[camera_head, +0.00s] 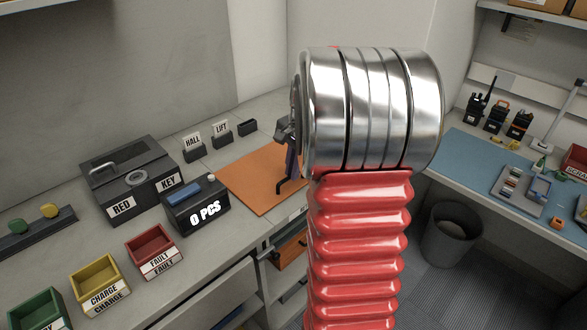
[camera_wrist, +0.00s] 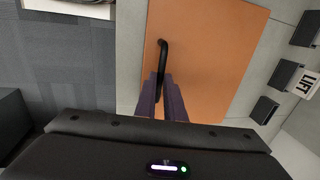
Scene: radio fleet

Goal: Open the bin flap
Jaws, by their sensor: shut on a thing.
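My gripper (camera_head: 290,160) is shut on a thin black rod with a bent end (camera_head: 284,186), over the orange mat on the left bench. In the wrist view, the dark purple fingers (camera_wrist: 161,88) close around the rod (camera_wrist: 163,58), and its bent end points away from them. No flap is clearly recognisable. A dark box marked RED KEY (camera_head: 130,180), with a metal handle and round disc on top, stands on the left bench, apart from my gripper. A round grey waste bin (camera_head: 452,232) stands on the floor at right, its top looking open. My red arm hides part of the middle.
The orange mat (camera_head: 250,180) lies below my gripper. A counter box reading 0 PCS (camera_head: 197,208) and coloured trays (camera_head: 152,250) stand left. HALL (camera_head: 194,150) and LIFT (camera_head: 221,134) holders are behind. A blue mat (camera_head: 470,165) and radios (camera_head: 497,117) occupy the right bench.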

